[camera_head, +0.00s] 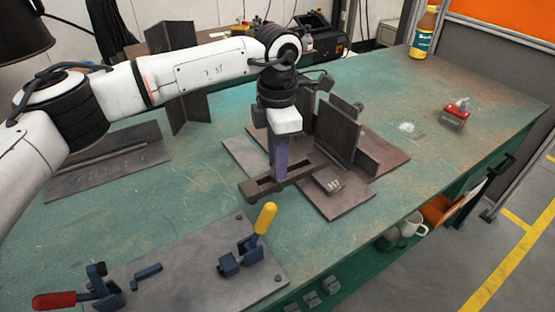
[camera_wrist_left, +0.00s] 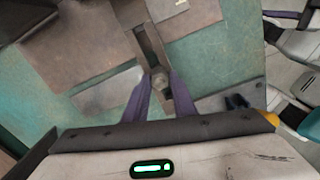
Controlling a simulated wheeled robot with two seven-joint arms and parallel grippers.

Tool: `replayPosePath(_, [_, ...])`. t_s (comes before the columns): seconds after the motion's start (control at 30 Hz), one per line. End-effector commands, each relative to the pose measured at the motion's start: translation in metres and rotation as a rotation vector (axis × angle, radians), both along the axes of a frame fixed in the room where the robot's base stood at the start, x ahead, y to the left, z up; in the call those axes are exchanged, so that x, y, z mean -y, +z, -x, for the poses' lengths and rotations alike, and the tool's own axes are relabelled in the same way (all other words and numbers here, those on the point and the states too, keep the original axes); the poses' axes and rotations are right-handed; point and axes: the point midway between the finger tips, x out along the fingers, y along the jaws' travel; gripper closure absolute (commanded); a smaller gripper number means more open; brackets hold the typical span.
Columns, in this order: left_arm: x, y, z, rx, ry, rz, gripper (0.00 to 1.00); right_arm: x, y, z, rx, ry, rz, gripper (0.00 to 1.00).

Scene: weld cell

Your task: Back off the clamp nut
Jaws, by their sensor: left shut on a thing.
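My left gripper (camera_head: 278,176) reaches down onto a dark slotted clamp bar (camera_head: 249,192) in the head view. In the left wrist view the two purple fingers of my left gripper (camera_wrist_left: 160,82) are shut on the clamp nut (camera_wrist_left: 158,80), one finger on each side of it. The nut sits at the slot of the clamp bar (camera_wrist_left: 148,45). In the head view the nut is hidden behind the fingers. The bar's far end lies against brown steel plates (camera_head: 350,200). My right gripper is in neither view.
An upright welded steel piece (camera_head: 337,133) stands just right of my left gripper. Toggle clamps with a yellow handle (camera_head: 265,217) and a red handle (camera_head: 53,300) stand on a front plate.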

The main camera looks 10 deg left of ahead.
Motion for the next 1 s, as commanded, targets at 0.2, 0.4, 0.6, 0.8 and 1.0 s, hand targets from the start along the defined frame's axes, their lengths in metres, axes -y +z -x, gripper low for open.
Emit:
replayPosePath(0.2, [-0.0003, 0.0012, -0.0004, 0.002, 0.208, 0.0, 0.98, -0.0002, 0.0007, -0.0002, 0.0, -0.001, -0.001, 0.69])
replayPosePath(0.4, [-0.0002, 0.0013, -0.0002, 0.002, 0.398, -0.001, 0.98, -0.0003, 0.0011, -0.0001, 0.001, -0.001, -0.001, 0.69])
replayPosePath(0.6, [-0.0001, 0.0013, 0.0, 0.001, 0.588, -0.001, 0.98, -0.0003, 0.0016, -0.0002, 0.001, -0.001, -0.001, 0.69])
replayPosePath(0.8, [0.0, 0.0013, 0.0001, 0.001, 0.778, -0.001, 0.98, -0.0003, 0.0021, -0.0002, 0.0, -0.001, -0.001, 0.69])
replayPosePath(1.0, [0.0003, 0.0013, 0.0002, 0.001, 0.968, -0.001, 0.98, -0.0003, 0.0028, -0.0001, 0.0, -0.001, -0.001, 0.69])
